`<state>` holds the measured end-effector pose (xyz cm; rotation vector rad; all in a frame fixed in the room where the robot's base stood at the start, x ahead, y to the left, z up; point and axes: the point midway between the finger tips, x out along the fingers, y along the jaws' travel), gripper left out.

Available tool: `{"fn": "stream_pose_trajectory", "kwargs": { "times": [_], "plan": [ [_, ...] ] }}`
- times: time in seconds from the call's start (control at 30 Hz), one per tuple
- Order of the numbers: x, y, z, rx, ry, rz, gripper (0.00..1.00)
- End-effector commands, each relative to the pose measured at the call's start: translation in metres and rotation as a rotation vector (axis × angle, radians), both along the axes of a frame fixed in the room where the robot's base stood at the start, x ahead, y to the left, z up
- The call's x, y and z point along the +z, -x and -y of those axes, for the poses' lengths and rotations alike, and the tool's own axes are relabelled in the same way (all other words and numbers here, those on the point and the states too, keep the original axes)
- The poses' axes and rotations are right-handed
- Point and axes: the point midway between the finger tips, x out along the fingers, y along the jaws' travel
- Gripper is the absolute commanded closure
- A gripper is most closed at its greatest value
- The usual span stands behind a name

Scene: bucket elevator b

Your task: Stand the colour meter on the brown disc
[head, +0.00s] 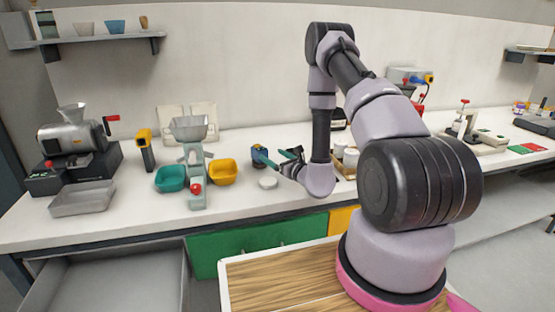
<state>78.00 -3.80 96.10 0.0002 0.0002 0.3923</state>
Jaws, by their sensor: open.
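A small dark blue device (259,156), which looks like the colour meter, stands on the white counter in the middle of the head view. My gripper (283,160) is just to the right of it, low over the counter. Its jaws are open, with dark fingers pointing left towards the device. I cannot tell whether they touch it. A pale round disc (268,183) lies on the counter just in front of the device. I cannot make out a brown disc; my arm hides part of the counter.
A grinder (190,150) stands left of the device, with a teal bowl (170,179) and a yellow bowl (222,172) beside it. A yellow and black handheld tool (146,148) stands further left. A tray with white cups (349,157) is just right of my gripper.

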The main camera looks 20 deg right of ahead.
Motion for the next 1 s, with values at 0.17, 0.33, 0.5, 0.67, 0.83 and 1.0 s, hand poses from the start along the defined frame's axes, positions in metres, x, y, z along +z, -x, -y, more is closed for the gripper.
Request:
{"fn": "stream_pose_trajectory", "kwargs": {
  "times": [0.17, 0.33, 0.5, 0.67, 0.83, 1.0],
  "plan": [
    [0.0, 0.017, 0.007, 0.0, -0.001, -0.001, 0.1],
    [0.005, 0.019, 0.006, 0.013, -0.001, 0.007, 0.1],
    [0.061, 0.016, -0.027, 0.179, -0.002, 0.078, 0.1],
    [0.151, 0.043, -0.082, 0.497, 0.051, 0.185, 0.1],
    [0.224, 0.102, -0.124, 0.828, 0.204, 0.275, 0.1],
    [0.265, 0.171, -0.14, 1.103, 0.449, 0.338, 0.1]
  ]
}}
